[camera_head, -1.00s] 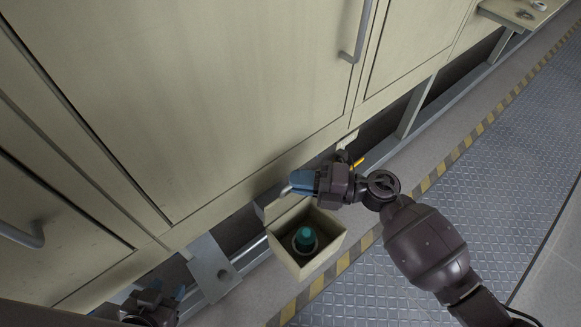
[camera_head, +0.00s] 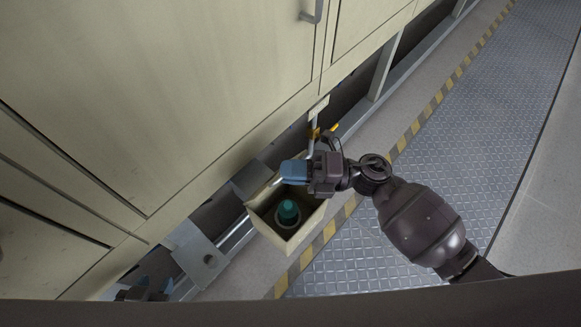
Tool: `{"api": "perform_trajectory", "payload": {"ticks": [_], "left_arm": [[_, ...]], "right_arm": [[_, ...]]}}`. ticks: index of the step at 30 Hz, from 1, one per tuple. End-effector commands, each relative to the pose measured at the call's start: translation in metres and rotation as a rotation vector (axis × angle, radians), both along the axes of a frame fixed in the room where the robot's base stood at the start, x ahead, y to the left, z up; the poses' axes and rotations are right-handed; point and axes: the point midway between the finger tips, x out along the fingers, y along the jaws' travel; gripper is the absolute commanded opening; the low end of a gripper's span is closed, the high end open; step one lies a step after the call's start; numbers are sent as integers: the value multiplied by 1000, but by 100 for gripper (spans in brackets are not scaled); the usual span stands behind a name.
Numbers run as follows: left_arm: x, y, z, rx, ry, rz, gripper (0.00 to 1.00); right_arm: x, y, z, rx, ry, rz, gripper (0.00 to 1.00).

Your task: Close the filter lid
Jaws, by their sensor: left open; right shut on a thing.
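An open cream filter box (camera_head: 290,245) stands low at the cabinet's foot, with a teal filter (camera_head: 288,211) upright inside. The filter lid (camera_head: 263,196) is raised at the box's cabinet side, partly hidden by my gripper. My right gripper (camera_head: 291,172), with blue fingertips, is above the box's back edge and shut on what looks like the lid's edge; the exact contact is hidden. My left gripper (camera_head: 146,290) is at the bottom left, apart from the box, and open; it is dark and partly cut off by a dark edge.
A large cream cabinet (camera_head: 170,100) with a door handle (camera_head: 313,12) fills the upper left. A grey bracket plate (camera_head: 196,258) stands left of the box. A small yellow part (camera_head: 333,129) is behind my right wrist. The patterned floor (camera_head: 470,130) at the right is clear.

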Motion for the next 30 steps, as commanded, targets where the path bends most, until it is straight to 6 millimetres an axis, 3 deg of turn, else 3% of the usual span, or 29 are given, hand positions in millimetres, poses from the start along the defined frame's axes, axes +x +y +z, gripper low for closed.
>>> {"api": "perform_trajectory", "payload": {"ticks": [1, 3, 14, 30], "left_arm": [[-2, 0, -2, 0, 5, 1, 43], [-3, 0, -2, 0, 8, 1, 43], [-1, 0, -1, 0, 3, 1, 43], [7, -1, 5, -2, -18, -1, 43]], "right_arm": [[0, 0, -2, -2, 3, -1, 12], [0, 0, -2, -2, 3, -1, 21], [0, -6, -1, -2, 1, -2, 21], [-3, -92, -9, -6, 1, -4, 21]]}}
